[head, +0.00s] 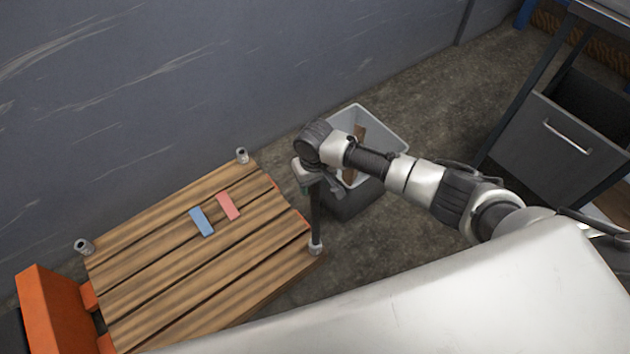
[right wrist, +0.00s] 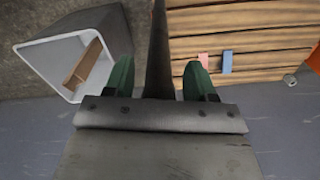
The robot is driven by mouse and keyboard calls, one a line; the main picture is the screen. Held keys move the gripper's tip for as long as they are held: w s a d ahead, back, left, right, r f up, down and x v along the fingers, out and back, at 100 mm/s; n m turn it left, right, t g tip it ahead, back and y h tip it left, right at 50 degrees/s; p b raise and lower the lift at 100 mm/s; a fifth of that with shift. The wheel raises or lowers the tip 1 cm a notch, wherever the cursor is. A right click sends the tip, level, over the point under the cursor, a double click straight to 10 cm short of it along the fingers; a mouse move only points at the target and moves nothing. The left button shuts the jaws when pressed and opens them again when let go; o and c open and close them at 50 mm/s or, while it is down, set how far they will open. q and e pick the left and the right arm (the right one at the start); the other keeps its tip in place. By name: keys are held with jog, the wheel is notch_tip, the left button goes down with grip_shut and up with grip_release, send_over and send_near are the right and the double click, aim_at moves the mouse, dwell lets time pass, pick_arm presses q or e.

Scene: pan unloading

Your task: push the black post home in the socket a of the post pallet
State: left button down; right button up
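The black post (head: 316,212) stands about upright at the right corner of the wooden post pallet (head: 180,275). Its lower end is in a light grey socket (head: 316,249); how deep it sits cannot be seen. No letter shows on the socket. My right gripper (head: 306,186) is at the post's upper end. In the right wrist view the post (right wrist: 158,45) runs between the green fingers of my right gripper (right wrist: 159,80), with a gap on each side. The post's top is hidden by the gripper. My left gripper is not in view.
Other sockets stand at the pallet's back corner (head: 242,155) and left corner (head: 84,246). A blue block (head: 201,221) and a pink block (head: 228,206) lie on the boards. A grey bin (head: 385,125) with a brown piece stands behind my right arm. A wall runs behind.

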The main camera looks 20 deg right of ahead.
jog(key=shift+o, duration=0.2)
jog(key=shift+f, duration=0.1)
notch_tip(320, 180, up, 11)
jog(key=shift+p, duration=1.25)
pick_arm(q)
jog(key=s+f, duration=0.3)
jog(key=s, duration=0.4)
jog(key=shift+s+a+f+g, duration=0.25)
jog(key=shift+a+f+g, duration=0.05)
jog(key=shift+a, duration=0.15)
